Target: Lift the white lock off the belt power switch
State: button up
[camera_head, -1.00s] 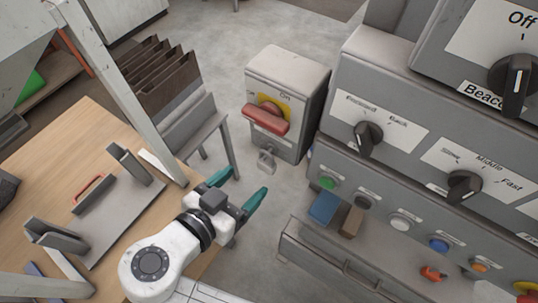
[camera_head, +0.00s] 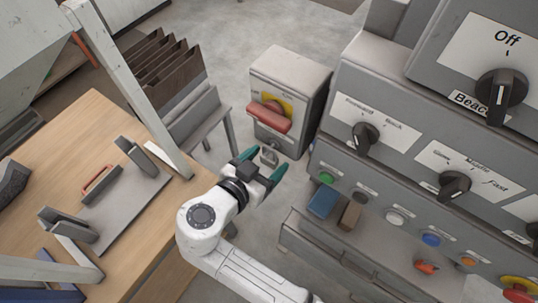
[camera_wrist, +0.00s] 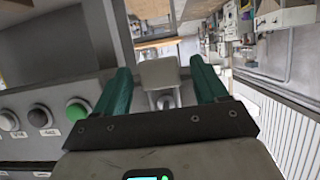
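The small pale lock (camera_head: 268,156) hangs below the red handle (camera_head: 268,117) of the belt power switch, a grey box (camera_head: 290,80) with a yellow plate behind the handle. My gripper (camera_head: 263,163) is open, with teal fingers around the lock's place, one on each side in the head view. The fingers partly cover the lock. In the wrist view, a pale block (camera_wrist: 160,73) that looks like the lock stands between the spread fingertips, with gaps on both sides. I cannot tell whether either finger touches it.
A grey control console (camera_head: 400,160) with knobs and coloured buttons stands close on the right. A blue block (camera_head: 323,202) and a brown block (camera_head: 350,213) are on its front. A wooden table (camera_head: 150,215) is on the left. A rack of brown dividers (camera_head: 165,70) stands behind it.

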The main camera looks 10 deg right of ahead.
jog(key=c, duration=1.1)
jog(key=shift+r, duration=0.1)
jog(key=shift+r+b, duration=0.4)
jog(key=shift+r, duration=0.2)
jog(key=s+a+p, duration=0.1)
jog(key=s+a, duration=1.1)
jog(key=shift+s+a+r+p, duration=0.1)
jog(key=shift+s+a+p, duration=0.3)
jog(key=shift+s, duration=0.1)
